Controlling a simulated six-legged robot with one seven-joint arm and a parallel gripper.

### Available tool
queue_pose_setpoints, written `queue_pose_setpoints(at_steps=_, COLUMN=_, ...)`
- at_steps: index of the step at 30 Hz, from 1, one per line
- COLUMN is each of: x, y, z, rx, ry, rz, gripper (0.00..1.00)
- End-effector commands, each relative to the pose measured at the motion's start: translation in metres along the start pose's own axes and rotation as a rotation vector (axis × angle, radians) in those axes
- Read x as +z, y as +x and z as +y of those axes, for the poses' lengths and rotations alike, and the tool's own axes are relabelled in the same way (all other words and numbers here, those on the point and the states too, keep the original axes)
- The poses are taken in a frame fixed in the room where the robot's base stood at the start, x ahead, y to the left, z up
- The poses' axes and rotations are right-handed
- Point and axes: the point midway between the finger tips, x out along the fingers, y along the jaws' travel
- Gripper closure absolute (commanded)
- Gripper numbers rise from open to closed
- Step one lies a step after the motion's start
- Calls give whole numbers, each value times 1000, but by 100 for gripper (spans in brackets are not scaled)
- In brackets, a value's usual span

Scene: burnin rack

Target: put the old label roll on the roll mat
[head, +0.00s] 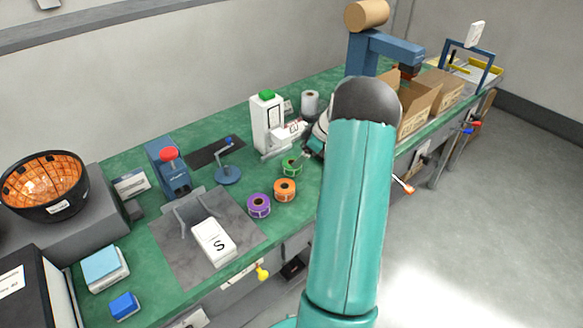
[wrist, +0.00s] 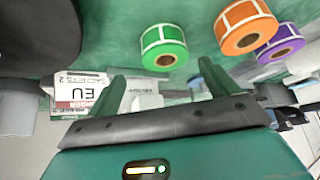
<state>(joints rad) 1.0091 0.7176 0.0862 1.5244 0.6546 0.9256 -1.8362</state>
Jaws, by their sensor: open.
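Three label rolls lie on the green bench: a green roll (head: 291,167), an orange roll (head: 284,190) and a purple roll (head: 259,206). I cannot tell which is the old one. My gripper (head: 308,152) is just right of the green roll, partly hidden by my arm. In the wrist view my gripper (wrist: 166,78) is open and empty. The green roll (wrist: 164,47) is just beyond its fingertips, apart from them. The orange roll (wrist: 246,27) and purple roll (wrist: 281,44) are to the right. I cannot identify the roll mat for certain; a dark mat (head: 205,153) lies at the back.
A white label printer (head: 267,122) stands behind the green roll, with an EU label (wrist: 82,92) near my gripper. A white roll (head: 310,102) stands behind. A blue stand (head: 228,174) is left of the rolls. A grey mat (head: 170,246) and cardboard boxes (head: 418,100) flank the area.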

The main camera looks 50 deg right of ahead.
Motion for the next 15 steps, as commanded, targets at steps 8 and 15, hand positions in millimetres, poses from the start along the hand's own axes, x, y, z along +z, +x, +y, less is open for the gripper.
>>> queue_pose_setpoints(at_steps=8, x=-1, y=21, z=-4, rx=-1, ry=2, rz=0, gripper=14)
queue_pose_setpoints(at_steps=15, x=0, y=57, z=-11, rx=0, ry=3, rz=-1, gripper=14)
